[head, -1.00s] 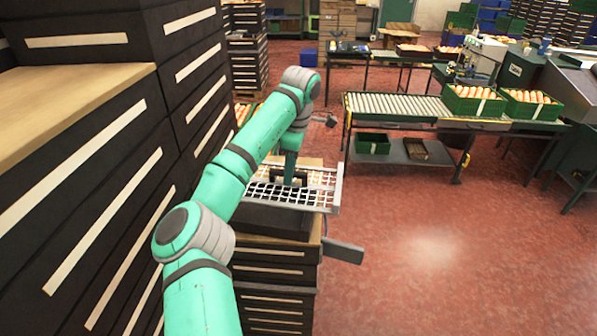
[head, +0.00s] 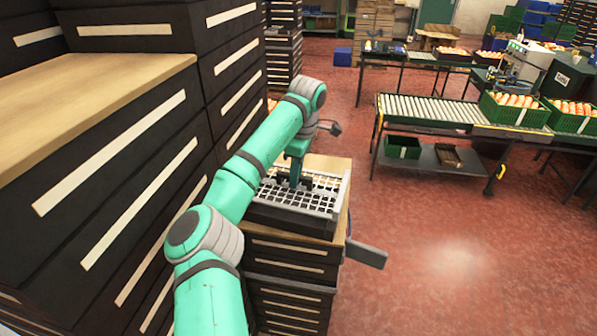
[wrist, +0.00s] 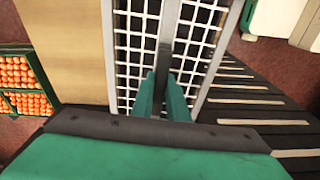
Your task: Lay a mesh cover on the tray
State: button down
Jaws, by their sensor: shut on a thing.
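The mesh cover (head: 322,203) is a white grid in a grey frame. My gripper (head: 295,183) is shut on its middle bar from above. The wrist view shows my fingers (wrist: 166,97) closed on the bar, with the mesh (wrist: 135,50) on both sides. The tray (head: 288,219) is dark and sits on the wooden top of a stack of black drawers. The cover lies level over the tray; whether it touches the rim all round I cannot tell. My arm hides part of the cover's left side.
A tall black drawer stack (head: 110,160) stands close on the left. A grey flat piece (head: 366,254) juts out at the stack's right edge. A roller conveyor (head: 430,108) with green crates of oranges (head: 515,110) is at the back right. Red floor on the right is clear.

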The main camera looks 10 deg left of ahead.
jog(key=shift+f, duration=1.9)
jog(key=c, duration=1.6)
grip_release()
jog(key=shift+c, duration=0.2)
jog(key=shift+r, duration=0.1)
jog(key=r, duration=0.3)
jog(key=d+r, duration=0.1)
jog(key=r, duration=0.6)
jog(key=shift+d+r, duration=0.15)
jog(key=shift+r, duration=0.1)
notch_tip(320, 180, up, 8)
